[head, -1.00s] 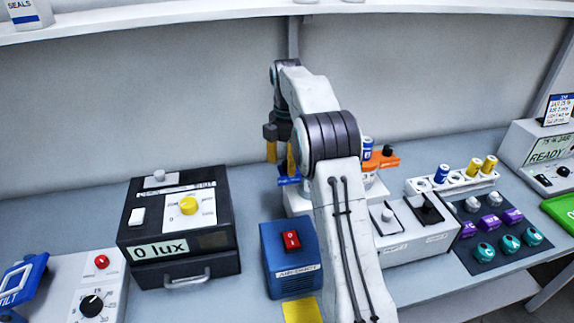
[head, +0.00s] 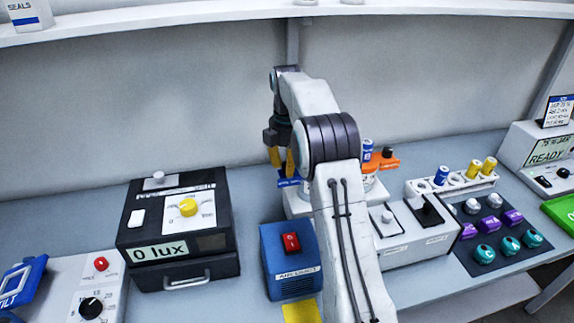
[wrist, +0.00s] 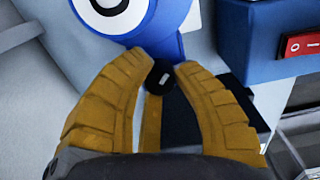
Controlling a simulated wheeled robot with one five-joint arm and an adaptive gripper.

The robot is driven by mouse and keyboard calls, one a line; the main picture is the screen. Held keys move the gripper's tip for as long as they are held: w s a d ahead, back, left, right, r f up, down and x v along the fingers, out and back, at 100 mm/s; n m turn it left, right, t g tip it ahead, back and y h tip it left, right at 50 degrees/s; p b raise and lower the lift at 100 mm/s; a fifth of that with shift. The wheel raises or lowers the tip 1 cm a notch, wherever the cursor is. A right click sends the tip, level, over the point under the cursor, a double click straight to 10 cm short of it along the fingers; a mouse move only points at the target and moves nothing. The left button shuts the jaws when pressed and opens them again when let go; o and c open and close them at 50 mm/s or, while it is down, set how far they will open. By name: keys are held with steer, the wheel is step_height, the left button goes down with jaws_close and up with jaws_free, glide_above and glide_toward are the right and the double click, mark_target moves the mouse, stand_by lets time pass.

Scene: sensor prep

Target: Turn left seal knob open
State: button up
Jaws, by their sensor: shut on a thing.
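The left seal knob (wrist: 162,75) is a small black knob with a short white mark, on a blue fitting (wrist: 165,35) with a white round face. The mark points nearly straight up in the wrist view, tilted slightly right. My gripper (wrist: 163,72) has its two yellow fingers shut on the knob, one on each side. In the head view my gripper (head: 281,160) is down at the blue fitting (head: 289,183), left of my arm. The knob itself is hidden there by the fingers.
An orange fitting with a black knob (head: 388,152) stands right of my arm. A blue box with a red switch (head: 291,242) is in front. A black lux box (head: 180,270) stands left. A white vial rack (head: 450,185) and coloured parts are at the right.

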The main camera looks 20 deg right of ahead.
jaws_close()
steer(key=shift+m+p, duration=0.3)
steer(key=shift+m, duration=0.1)
steer(key=shift+r+m+p, duration=0.1)
steer(key=shift+m+p, duration=0.65)
steer(key=shift+m, duration=0.25)
steer(key=m+p, duration=0.3)
steer(key=m, duration=0.3)
steer(key=shift+s, duration=0.1)
steer(key=m, duration=0.2)
steer(key=m+p, duration=0.1)
steer(key=m, duration=0.1)
steer(key=shift+f+m, duration=0.2)
steer(key=shift+m, duration=0.2)
steer(key=shift+m+p, duration=0.45)
steer(key=shift+m, duration=1.75)
steer(key=shift+f, duration=0.1)
